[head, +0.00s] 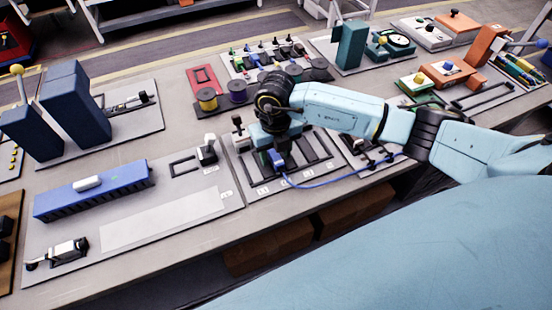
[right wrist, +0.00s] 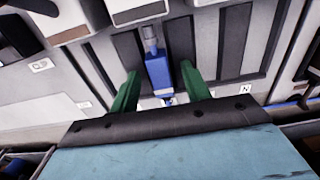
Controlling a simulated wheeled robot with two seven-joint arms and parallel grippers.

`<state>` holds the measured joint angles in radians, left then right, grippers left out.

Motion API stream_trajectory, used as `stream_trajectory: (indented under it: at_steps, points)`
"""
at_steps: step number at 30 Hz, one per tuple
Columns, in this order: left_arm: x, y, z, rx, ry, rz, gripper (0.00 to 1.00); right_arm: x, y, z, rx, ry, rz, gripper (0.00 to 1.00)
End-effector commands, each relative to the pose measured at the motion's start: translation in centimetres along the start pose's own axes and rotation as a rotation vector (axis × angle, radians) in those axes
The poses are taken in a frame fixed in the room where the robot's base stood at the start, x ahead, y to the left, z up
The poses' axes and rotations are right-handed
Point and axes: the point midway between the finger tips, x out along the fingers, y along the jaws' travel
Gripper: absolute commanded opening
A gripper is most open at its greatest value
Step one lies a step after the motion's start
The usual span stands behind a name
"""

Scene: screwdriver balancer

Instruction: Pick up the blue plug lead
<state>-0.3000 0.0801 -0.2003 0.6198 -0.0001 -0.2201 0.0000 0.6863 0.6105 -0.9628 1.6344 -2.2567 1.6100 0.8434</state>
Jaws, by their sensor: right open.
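The blue plug lead (head: 276,160) has a blue plug body with a blue cable that runs right along the board. In the right wrist view the blue plug (right wrist: 159,74) stands between two green fingers, with a grey tip at its far end. My right gripper (right wrist: 160,92) is open around the plug, one finger on each side. A small gap shows at the left finger; the right finger is very close to the plug, and contact cannot be told. In the head view my right gripper (head: 277,150) is over the slotted panel and its fingers are mostly hidden. My left gripper is not in view.
The grey panel with dark slots (head: 318,150) lies under my right gripper. A blue ribbed block (head: 93,190) is on the board at left. The pale strip (head: 165,217) at front left is clear.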

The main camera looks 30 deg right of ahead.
Motion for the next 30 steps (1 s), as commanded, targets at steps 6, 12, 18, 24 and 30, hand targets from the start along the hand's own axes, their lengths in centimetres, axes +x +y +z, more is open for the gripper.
stream_trajectory:
  at_steps: [6,12,18,24,30]
  points:
    - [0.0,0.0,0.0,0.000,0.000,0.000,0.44,0.0,0.0,0.0,0.000,-0.001,0.001,0.43]
    - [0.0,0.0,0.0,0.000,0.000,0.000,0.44,-0.1,0.0,0.0,0.000,-0.001,0.001,0.17]
    - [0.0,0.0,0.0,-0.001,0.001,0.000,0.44,-0.1,0.0,0.0,0.000,-0.001,0.001,0.01]
    - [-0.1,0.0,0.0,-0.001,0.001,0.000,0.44,-0.5,0.0,0.1,0.001,-0.002,0.001,0.01]
    - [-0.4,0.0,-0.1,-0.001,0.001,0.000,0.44,-3.8,0.0,0.2,-0.001,-0.006,0.003,0.01]
